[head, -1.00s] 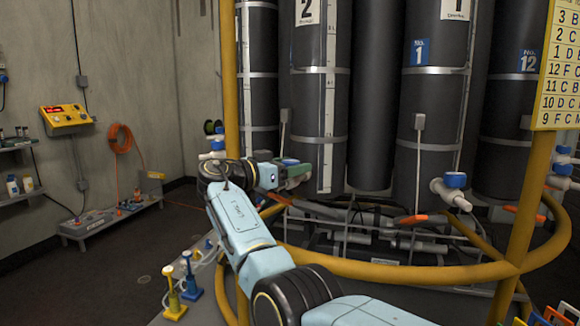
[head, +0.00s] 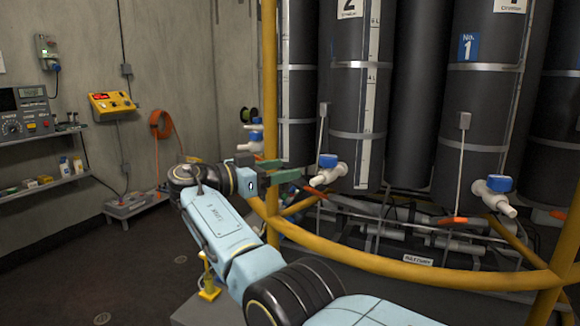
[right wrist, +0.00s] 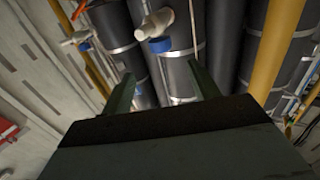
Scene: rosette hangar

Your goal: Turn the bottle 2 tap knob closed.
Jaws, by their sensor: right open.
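The bottle 2 cylinder (head: 345,100) is dark, with a "2" label at its top. Its white tap (head: 326,177) juts out low at the front, with a blue knob (head: 328,161) on top. In the right wrist view the blue knob (right wrist: 160,45) shows beyond the fingertips, roughly between them, on the white valve body (right wrist: 155,22). My right gripper (head: 292,169) is open and empty, just left of the tap, its green fingers pointing towards it. It also shows in the right wrist view (right wrist: 161,75), with a gap to the knob. My left gripper is out of view.
A yellow rail (head: 400,265) curves in front of the cylinders, and a yellow post (head: 269,80) stands by my right gripper. The bottle 1 tap knob (head: 499,183) is to the right. Another blue-knobbed tap (head: 256,136) is at the left. Open floor lies at left.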

